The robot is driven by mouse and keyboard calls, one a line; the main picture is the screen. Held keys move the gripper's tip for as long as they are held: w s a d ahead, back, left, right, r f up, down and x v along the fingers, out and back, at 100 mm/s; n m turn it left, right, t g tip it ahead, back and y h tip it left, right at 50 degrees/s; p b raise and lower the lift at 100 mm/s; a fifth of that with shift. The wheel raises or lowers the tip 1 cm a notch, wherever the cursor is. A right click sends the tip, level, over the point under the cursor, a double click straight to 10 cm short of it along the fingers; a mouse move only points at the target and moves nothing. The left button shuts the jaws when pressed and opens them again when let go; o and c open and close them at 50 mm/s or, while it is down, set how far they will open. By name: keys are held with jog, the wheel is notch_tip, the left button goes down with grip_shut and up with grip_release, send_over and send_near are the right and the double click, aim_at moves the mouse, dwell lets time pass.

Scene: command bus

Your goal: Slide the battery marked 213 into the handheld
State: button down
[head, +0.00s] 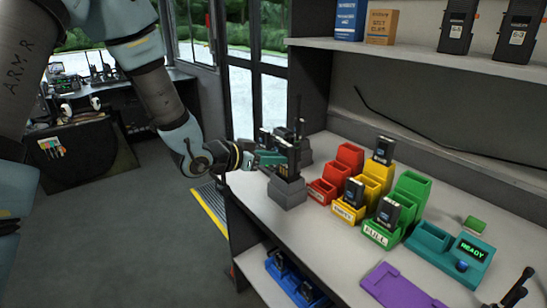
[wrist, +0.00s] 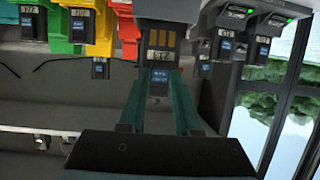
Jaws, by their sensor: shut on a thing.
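My gripper also shows in the wrist view (wrist: 160,88).
Red (head: 322,190), yellow (head: 347,213) and green (head: 380,233) bins stand right of the stand, some holding batteries. A teal tester (head: 447,253) reads READY. A purple tray (head: 400,288) lies in front.

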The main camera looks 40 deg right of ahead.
jog(key=shift+f+b, duration=0.75)
jog(key=shift+f, duration=0.3)
jog(key=shift+f, duration=0.3)
jog(key=c, duration=0.5)
grip_release()
jog(key=b+v, duration=0.2)
jog(key=v, duration=0.8)
jog(key=shift+a+r, duration=0.1)
jog(key=shift+a, duration=0.3)
jog(key=shift+w, duration=0.1)
